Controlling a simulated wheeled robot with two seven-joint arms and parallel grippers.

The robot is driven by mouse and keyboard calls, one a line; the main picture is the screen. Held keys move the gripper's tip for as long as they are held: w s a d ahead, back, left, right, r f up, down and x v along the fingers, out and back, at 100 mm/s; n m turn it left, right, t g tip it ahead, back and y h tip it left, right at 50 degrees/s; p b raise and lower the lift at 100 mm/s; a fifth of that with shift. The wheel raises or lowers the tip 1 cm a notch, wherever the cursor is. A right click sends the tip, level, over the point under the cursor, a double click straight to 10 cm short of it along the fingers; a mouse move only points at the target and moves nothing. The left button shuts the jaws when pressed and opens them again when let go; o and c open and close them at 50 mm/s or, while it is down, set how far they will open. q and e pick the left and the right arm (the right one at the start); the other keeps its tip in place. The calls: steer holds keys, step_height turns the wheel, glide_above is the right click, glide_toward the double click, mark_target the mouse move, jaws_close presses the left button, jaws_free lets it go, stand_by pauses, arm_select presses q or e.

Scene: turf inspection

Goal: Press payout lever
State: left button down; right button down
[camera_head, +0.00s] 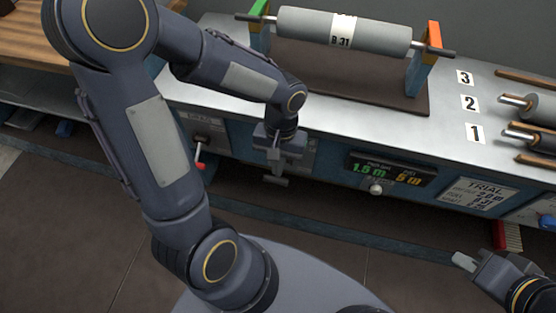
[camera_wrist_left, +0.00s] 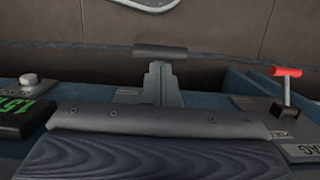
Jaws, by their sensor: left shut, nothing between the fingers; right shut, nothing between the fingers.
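A grey T-shaped bar (camera_head: 275,181), seemingly the payout lever, juts from the bench front below the left gripper. In the left wrist view the dark crossbar (camera_wrist_left: 160,52) lies just past the fingertips. My left gripper (camera_head: 273,164) points down, shut and empty, close over the bar; its shut fingers show in the left wrist view (camera_wrist_left: 160,72). I cannot tell whether they touch the bar. My right gripper (camera_head: 465,262) is shut and empty at the lower right, away from the bench.
A red-handled lever (camera_head: 199,165) is left of the bar, and a display (camera_head: 390,171) with a white knob (camera_head: 376,188) is right of it. A grey roller (camera_head: 343,32) rests on stands atop the bench (camera_head: 377,135). Smaller rollers (camera_head: 530,108) lie at the right.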

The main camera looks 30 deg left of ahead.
arm_select(q)
steer(key=shift+f, duration=0.1)
arm_select(e)
steer(key=shift+f, duration=0.15)
